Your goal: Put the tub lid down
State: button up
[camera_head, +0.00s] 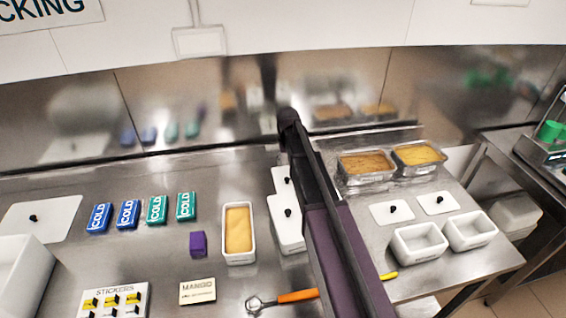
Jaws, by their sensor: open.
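Several white tub lids with black knobs lie on the steel counter. One lid (278,232) is right of the white tub of mango-coloured ice cream (239,236), and another lid (280,178) lies just behind it; my arm partly covers both. Two more lids, a left one (380,218) and a right one (447,209), lie flat on the right-hand counter. A larger white lid (52,212) lies at the far left. My dark arm crosses the middle of the view, and I cannot make out my gripper; no lid is visibly held.
Blue and teal cold packs (128,216), a purple block (198,244), a MANGO card (197,291), a sticker box (112,301) and an orange-handled scoop (297,296) are on the left counter. Two empty white tubs (419,245) and two filled metal pans (368,178) occupy the right counter.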

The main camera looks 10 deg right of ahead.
jog(key=shift+r+p, duration=1.3)
jog(key=shift+r, duration=0.35)
jog(key=shift+s, duration=0.1)
jog(key=s, duration=0.8)
jog(key=s+a, duration=0.1)
jog(key=s, duration=1.6)
jog(key=shift+s+a, duration=0.1)
jog(key=shift+a, duration=0.15)
